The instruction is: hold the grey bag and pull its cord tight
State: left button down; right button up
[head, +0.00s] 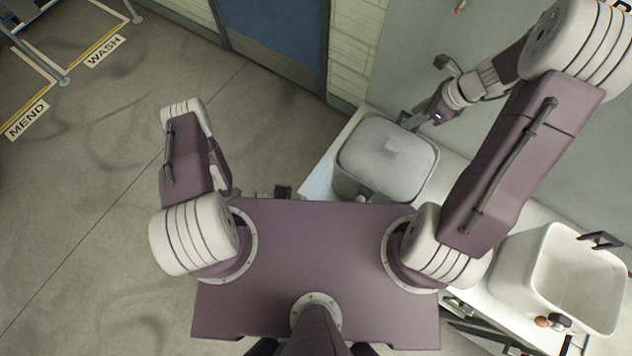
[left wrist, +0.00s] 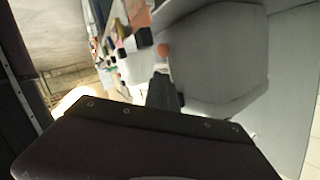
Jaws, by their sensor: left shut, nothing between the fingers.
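The grey bag (head: 372,148) stands on the white bench in front of me, its broad flat top facing up with a small paler patch. In the left wrist view a large grey body (left wrist: 215,60), which looks like this bag, has an orange bead (left wrist: 165,49) and a black piece (left wrist: 144,36) beside it. I cannot make out the cord. My right gripper (head: 412,119) is at the bag's far right edge; its fingers are too small to read. My left gripper (left wrist: 165,92) is shut and empty, close to the grey body; contact is unclear.
A cream open-topped bag (head: 570,285) stands on the bench (head: 457,168) at the right, with an orange bead (head: 541,322) and a dark handle (head: 601,240). A wall rises behind the bench. The floor (head: 100,190) at left is open.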

jog(key=v, duration=1)
